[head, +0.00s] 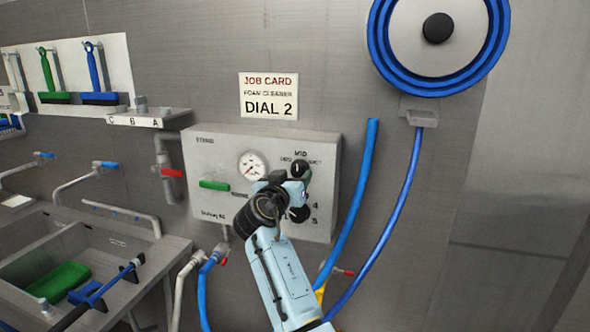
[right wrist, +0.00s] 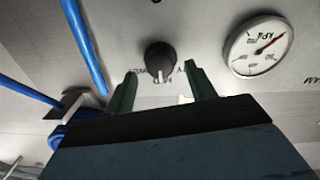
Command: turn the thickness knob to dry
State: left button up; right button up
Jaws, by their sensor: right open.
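The thickness knob (head: 300,168) is the upper dark knob on the grey wall panel (head: 215,150), beneath the word MID. In the right wrist view the knob (right wrist: 160,58) appears upside down, its pale mark turned toward the gripper side. In the head view that mark seems to point up at MID. My right gripper (head: 291,184) is in front of the panel, just below and over part of the knob's surroundings. Its two green fingers (right wrist: 158,82) are open, one on each side of the knob's lower picture edge, without clear contact. My left gripper is not in view.
A second dark knob (head: 299,213) with numbers is partly behind my right gripper. A pressure gauge (head: 252,167) and green handle (head: 214,185) are left of it. A blue hose (head: 357,190) hangs right of the panel. A job card (head: 268,96) reads DIAL 2.

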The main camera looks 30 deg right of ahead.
jog(key=shift+x, duration=1.05)
jog(key=c, duration=1)
jog(key=shift+o, duration=0.2)
